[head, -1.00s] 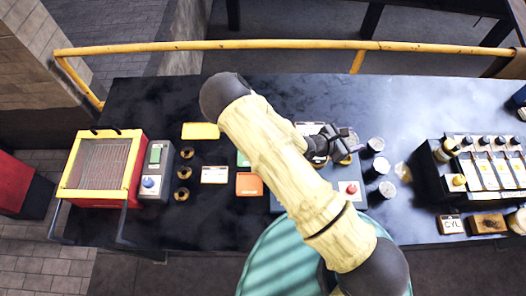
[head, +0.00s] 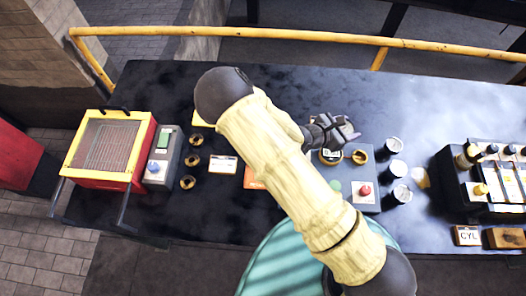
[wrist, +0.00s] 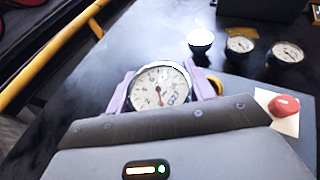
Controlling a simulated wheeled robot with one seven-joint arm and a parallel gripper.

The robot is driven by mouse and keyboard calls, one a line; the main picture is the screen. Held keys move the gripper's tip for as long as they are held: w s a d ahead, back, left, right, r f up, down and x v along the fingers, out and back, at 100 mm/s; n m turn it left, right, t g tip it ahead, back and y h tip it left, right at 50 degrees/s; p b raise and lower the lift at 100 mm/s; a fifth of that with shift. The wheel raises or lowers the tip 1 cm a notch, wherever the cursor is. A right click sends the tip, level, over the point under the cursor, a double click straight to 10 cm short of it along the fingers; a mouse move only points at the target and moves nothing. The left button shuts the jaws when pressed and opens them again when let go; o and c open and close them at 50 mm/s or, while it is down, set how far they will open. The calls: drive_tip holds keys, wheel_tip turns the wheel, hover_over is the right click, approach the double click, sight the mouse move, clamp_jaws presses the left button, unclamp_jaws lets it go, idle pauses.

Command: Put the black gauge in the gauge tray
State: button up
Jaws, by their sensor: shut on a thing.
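My gripper (head: 345,132) is out over the bench, above the back edge of a grey test stand (head: 338,172). In the wrist view my gripper (wrist: 160,90) is shut on a round gauge (wrist: 160,80) with a white dial and dark rim. I take it as the black gauge; its body is mostly hidden by the gripper. Three other white-faced gauges stand right of the stand: one at the back (head: 393,145), one in the middle (head: 398,168) and one in front (head: 402,193). I cannot tell which thing is the gauge tray.
The stand carries a red button (head: 365,190) and a brass ring (head: 360,156). A rack (head: 485,185) stands at the right, with a CYL card (head: 467,236) in front. A red box with yellow frame (head: 108,150) stands left. The bench's back middle is clear.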

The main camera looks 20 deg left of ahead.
drive_tip(key=s+a+n+t+y+b, duration=0.1)
drive_tip(key=s+a+n+y+b, duration=0.1)
drive_tip(key=a, duration=0.6)
drive_tip(key=s+a+n+t+y+b, duration=0.1)
drive_tip(key=s+a+n+y+b, duration=0.1)
drive_tip(key=a+b, duration=0.3)
drive_tip(key=s+a+n+t+y+b, duration=0.1)
drive_tip(key=s+a+b, duration=0.3)
drive_tip(key=a, duration=0.8)
drive_tip(key=shift+f+n+y, duration=0.35)
drive_tip(key=shift+n+y, duration=0.25)
drive_tip(key=shift+y, duration=0.2)
drive_tip(key=shift+s+f, duration=0.1)
drive_tip(key=shift+f, duration=0.05)
drive_tip(key=shift+f, duration=2.8)
drive_tip(key=shift+f, duration=2.1)
drive_tip(key=shift+f, duration=0.2)
